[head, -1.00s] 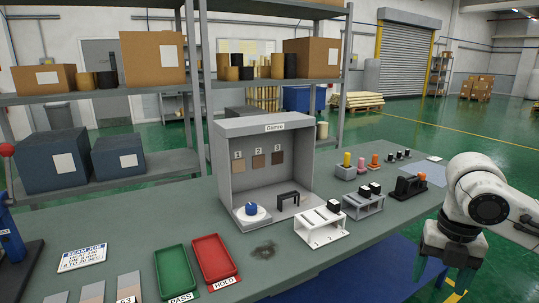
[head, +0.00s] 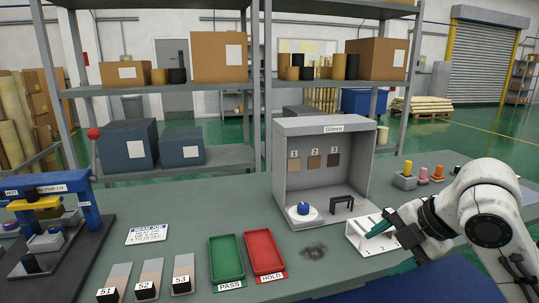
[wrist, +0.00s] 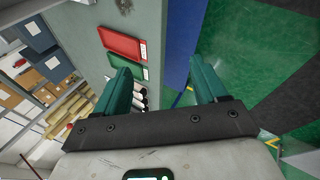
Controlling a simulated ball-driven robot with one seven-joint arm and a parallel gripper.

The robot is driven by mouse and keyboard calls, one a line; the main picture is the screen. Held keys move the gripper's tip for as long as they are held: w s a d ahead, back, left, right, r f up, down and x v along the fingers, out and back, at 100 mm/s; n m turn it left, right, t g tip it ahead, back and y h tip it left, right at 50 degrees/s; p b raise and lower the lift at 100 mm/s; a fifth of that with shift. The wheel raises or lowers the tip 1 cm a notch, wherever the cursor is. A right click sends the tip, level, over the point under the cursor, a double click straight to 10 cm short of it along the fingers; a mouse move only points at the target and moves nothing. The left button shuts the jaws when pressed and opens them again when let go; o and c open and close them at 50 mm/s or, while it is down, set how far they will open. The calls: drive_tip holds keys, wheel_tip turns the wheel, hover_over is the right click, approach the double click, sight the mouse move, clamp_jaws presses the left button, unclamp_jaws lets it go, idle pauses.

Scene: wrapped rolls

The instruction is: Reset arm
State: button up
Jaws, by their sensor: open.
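My white arm reaches in from the right edge of the head view. My gripper (head: 390,245) has green fingers and is at the front right of the table, in front of the white slotted rack (head: 358,240), which it partly hides. In the wrist view my gripper (wrist: 160,85) shows two green fingers spread well apart with nothing between them. The gripper is open and empty. Whether a finger touches the rack cannot be told.
The table (head: 190,210) carries a green PASS tray (head: 226,262), a red HOLD tray (head: 265,255), a grey Glinero booth (head: 281,165) and a blue press (head: 88,215) at left. Labelled sample strips (head: 152,270) lie at the front. Shelves with boxes stand behind.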

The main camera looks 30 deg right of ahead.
drive_tip(key=w+a+f+m+t+y, duration=0.1)
drive_tip(key=w+a+f+m, duration=0.2)
drive_tip(key=a, duration=0.2)
drive_tip(key=w+a+f+m+t+y, duration=0.1)
drive_tip(key=w+a+f+m, duration=0.15)
drive_tip(key=a, duration=0.25)
drive_tip(key=s+a+f+m+g, duration=0.1)
drive_tip(key=s+a+f+m, duration=0.2)
drive_tip(key=a+f+m, duration=0.45)
drive_tip(key=s+a+f+m+g+h, duration=0.1)
drive_tip(key=s+f+m+g, duration=0.2)
drive_tip(key=s+f, duration=0.8)
drive_tip(key=s+d+f+m+g+h, duration=0.2)
drive_tip(key=s+d+f+g, duration=0.1)
drive_tip(key=s+f, duration=0.5)
drive_tip(key=s, duration=0.3)
drive_tip(key=shift+s+d+m+h, duration=0.2)
drive_tip(key=shift+s+m+h, duration=0.15)
drive_tip(key=shift+m+h, duration=0.05)
